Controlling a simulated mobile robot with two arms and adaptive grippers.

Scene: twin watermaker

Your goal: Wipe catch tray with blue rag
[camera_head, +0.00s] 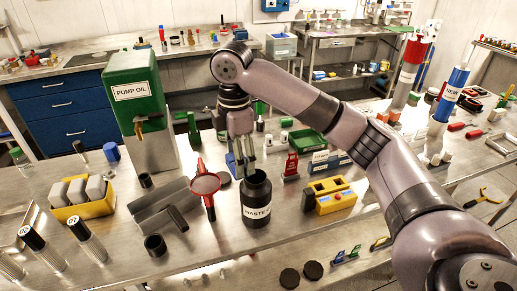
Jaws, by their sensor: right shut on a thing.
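My right gripper (243,160) points down just above and behind the mouth of the black waste jar (256,212). It is shut on a small blue thing (231,164) that looks like the blue rag; the fingers hide most of it. A dark grey angular tray-like piece (150,204), probably the catch tray, lies on the steel bench in front of the green pump oil container (136,88), left of the gripper and apart from it. My left gripper is not in view.
A red-rimmed round strainer or funnel (206,184) stands between the grey piece and the waste jar. A yellow bin with grey blocks (86,211) is at the left. A yellow-and-black device (330,196) sits right of the jar. My right arm covers the bench's right part.

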